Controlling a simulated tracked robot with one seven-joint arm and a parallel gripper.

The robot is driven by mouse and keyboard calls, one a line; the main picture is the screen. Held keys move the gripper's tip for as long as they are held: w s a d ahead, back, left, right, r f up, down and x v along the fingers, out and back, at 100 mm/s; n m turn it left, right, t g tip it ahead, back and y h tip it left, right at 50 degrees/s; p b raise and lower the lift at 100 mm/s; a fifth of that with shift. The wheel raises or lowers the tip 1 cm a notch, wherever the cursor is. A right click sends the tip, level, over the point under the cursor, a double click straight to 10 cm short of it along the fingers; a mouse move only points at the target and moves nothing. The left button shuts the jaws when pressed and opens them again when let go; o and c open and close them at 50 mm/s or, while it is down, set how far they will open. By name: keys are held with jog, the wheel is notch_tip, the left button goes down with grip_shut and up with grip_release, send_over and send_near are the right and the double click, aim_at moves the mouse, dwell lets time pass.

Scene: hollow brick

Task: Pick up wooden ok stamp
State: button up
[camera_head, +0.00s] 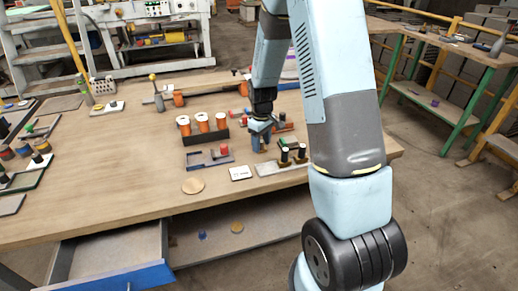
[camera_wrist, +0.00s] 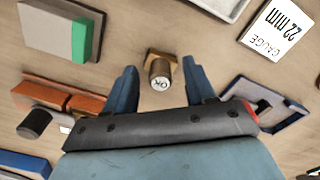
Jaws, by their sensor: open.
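The wooden ok stamp (camera_wrist: 160,72) stands on the table in the wrist view, with a round top marked "OK" and a brown base. My gripper (camera_wrist: 160,85) is open, with one blue finger to each side and the stamp seen between and just beyond the fingertips. I cannot tell how far the fingers are above it. In the head view my gripper (camera_head: 261,136) is low over the right part of the table, and the stamp is not clearly seen there.
A white card marked "GAUGE 22mm" (camera_wrist: 276,27), a block with a green strip (camera_wrist: 62,30) and a blue-edged tray (camera_wrist: 262,104) lie around the stamp. Orange spools (camera_head: 202,122) stand left of my gripper. The table (camera_head: 130,190) is clear at front left; a drawer (camera_head: 115,262) is open below.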

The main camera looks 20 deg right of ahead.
jog(key=shift+f, duration=0.1)
grip_shut()
dwell(0.5)
